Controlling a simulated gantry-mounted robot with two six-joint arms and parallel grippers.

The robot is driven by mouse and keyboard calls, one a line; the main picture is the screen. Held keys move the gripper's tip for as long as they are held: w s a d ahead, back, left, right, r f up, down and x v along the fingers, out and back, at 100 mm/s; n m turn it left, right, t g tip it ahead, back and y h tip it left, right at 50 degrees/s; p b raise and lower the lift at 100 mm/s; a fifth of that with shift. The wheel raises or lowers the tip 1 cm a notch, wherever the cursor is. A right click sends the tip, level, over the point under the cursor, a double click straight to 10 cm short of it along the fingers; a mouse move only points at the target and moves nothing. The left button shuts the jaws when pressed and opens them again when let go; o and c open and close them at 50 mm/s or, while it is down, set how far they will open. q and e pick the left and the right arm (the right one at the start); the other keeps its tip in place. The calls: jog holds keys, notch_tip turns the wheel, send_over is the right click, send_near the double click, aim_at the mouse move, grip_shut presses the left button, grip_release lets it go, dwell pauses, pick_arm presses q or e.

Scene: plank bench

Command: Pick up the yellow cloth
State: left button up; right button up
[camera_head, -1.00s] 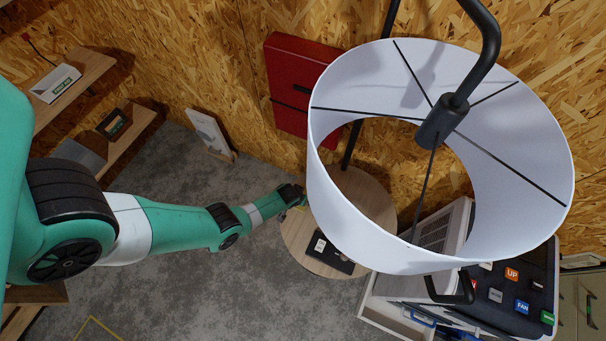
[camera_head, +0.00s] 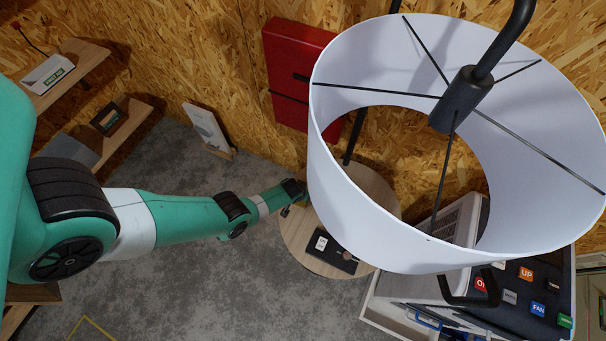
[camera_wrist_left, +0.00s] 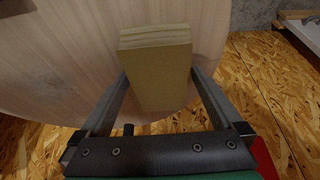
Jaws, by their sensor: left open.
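The yellow cloth (camera_wrist_left: 158,75) looks like a thick, folded, block-shaped pad with layered edges. In the left wrist view it is on or just above a pale round wooden tabletop (camera_wrist_left: 60,60); I cannot tell if it touches. My left gripper (camera_wrist_left: 157,88) is open, with one finger on each side of the cloth. Whether the fingers touch it is unclear. In the head view my left gripper (camera_head: 298,194) is at the left edge of the round table (camera_head: 300,240), and only a small yellowish patch shows by it. My right gripper is not in view.
A large white lampshade (camera_head: 340,200) hides part of the round table. A black box (camera_head: 332,252) lies on the table's front. A red case (camera_head: 295,75) is by the chipboard wall. A button panel (camera_head: 520,300) is at right. Grey carpet (camera_head: 190,270) is clear.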

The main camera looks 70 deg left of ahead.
pick_arm(q)
jog(key=shift+f, duration=0.1)
jog(key=c, duration=1.2)
jog(key=shift+r+p, duration=0.5)
jog(key=shift+r, duration=0.05)
notch_tip(320, 180, up, 4)
jog(key=p, duration=0.3)
jog(key=shift+f, duration=0.25)
jog(key=s+d+r+p, duration=0.1)
jog(key=s+r+p, duration=0.2)
jog(key=s, duration=0.1)
jog(key=s+d+r+p, duration=0.2)
jog(key=s+r+p, duration=0.1)
jog(key=s, duration=0.2)
jog(key=s+d+r+p, duration=0.1)
jog(key=s+r+p, duration=0.2)
jog(key=s, duration=0.1)
jog(key=shift+s+d+p, duration=0.15)
jog(key=shift+d+p, duration=0.2)
